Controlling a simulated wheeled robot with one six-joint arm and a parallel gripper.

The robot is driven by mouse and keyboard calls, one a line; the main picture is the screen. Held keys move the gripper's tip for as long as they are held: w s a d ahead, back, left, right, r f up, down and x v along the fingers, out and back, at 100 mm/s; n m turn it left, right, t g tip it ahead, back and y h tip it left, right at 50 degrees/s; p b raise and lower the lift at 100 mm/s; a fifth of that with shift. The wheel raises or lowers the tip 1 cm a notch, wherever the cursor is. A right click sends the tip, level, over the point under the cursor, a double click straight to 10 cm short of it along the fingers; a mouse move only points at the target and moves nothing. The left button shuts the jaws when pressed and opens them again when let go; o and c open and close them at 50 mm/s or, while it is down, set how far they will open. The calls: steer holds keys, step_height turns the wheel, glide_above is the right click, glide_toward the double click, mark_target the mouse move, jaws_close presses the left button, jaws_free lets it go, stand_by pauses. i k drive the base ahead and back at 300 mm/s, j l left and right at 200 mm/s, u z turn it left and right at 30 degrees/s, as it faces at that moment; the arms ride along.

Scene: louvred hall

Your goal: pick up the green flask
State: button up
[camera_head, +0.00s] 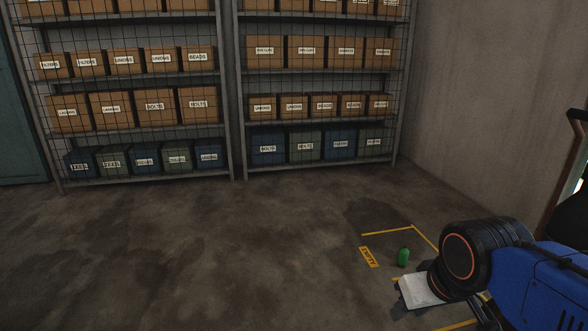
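The green flask (403,257) stands upright on the floor at the lower right, small and dark green with a narrower top. It is inside an area marked with yellow lines. My blue and black arm comes in from the right edge. A pale block with dark edges (421,290) shows beside the arm's black joint, just below and right of the flask in the picture. I cannot tell whether this block is part of my gripper.
A yellow label (369,257) lies on the floor left of the flask. Mesh-fronted shelves (236,100) with labelled boxes line the back wall. A plain wall (490,90) and a dark-framed object (572,160) bound the right. The floor at left and centre is clear.

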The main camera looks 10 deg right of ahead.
mark_target(403, 255)
steer(key=i, duration=2.3)
steer(key=i+z, duration=0.15)
steer(key=z, duration=0.25)
steer(key=i+z, duration=0.1)
steer(key=z, duration=0.25)
steer(key=i+j+z, duration=0.1)
steer(key=z, duration=0.3)
